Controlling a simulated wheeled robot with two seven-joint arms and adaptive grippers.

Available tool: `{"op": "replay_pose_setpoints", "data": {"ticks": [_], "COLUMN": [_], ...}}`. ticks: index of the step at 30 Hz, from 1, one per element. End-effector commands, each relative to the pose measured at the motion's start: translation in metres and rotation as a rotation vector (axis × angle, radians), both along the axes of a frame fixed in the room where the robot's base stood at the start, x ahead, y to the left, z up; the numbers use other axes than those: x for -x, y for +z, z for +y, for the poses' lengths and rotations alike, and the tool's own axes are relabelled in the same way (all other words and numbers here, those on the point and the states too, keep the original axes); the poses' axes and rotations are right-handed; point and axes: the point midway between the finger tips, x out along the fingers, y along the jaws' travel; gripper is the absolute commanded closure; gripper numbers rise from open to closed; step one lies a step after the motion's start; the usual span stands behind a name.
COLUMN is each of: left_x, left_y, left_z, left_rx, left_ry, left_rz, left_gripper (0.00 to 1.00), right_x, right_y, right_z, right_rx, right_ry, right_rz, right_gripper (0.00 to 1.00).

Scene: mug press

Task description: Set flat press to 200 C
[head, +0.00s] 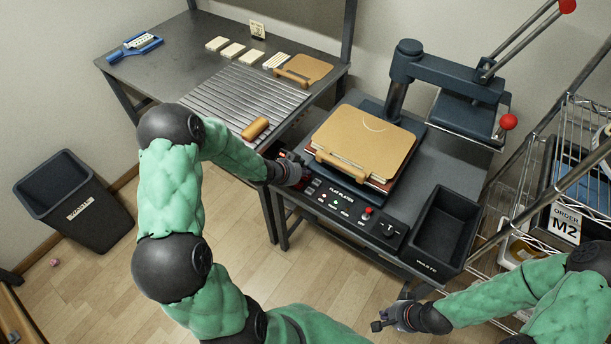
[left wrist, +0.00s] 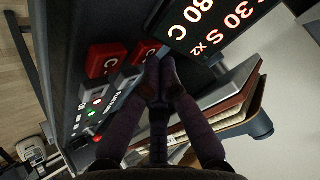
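The flat press (head: 395,110) stands on the grey bench with its upper plate swung aside to the right. Its control panel (head: 345,205) runs along the front edge. My left gripper (head: 303,172) is at the panel's left end. In the left wrist view its fingers (left wrist: 158,80) are together and empty, with the tips at or very near a red button marked C (left wrist: 146,50); contact is unclear. A second red C button (left wrist: 105,60) lies to the left. The display (left wrist: 205,25) shows "80 C", cut off at the frame edge, and "30 S x2". My right gripper (head: 392,314) is open and empty, low in front of the bench.
A tan board with a wooden handle (head: 372,138) lies on the press. A black waste bin (head: 446,228) sits right of the panel. A wire rack with an "ORDER M2" card (head: 565,224) stands at the right. A dark bin (head: 75,205) stands on the floor at left.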

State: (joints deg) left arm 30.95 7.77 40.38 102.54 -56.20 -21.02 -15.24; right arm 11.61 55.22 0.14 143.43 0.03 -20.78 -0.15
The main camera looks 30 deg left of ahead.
Motion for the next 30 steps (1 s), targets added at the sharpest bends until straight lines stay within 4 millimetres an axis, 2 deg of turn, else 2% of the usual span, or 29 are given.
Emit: {"op": "replay_pose_setpoints", "data": {"ticks": [17, 30], "left_x": [0.000, 0.000], "left_y": [-0.003, 0.014], "left_z": [0.000, 0.000], "left_rx": [0.001, 0.000], "left_ry": [0.000, 0.000], "left_rz": [0.002, 0.001], "left_gripper": [1.00, 1.00], "right_x": [0.000, 0.000], "right_y": [-0.002, 0.015], "right_z": [0.000, 0.000], "right_rx": [0.000, 0.000], "right_ry": [0.000, 0.000], "right_rz": [0.000, 0.000], "right_gripper": [1.00, 1.00]}}
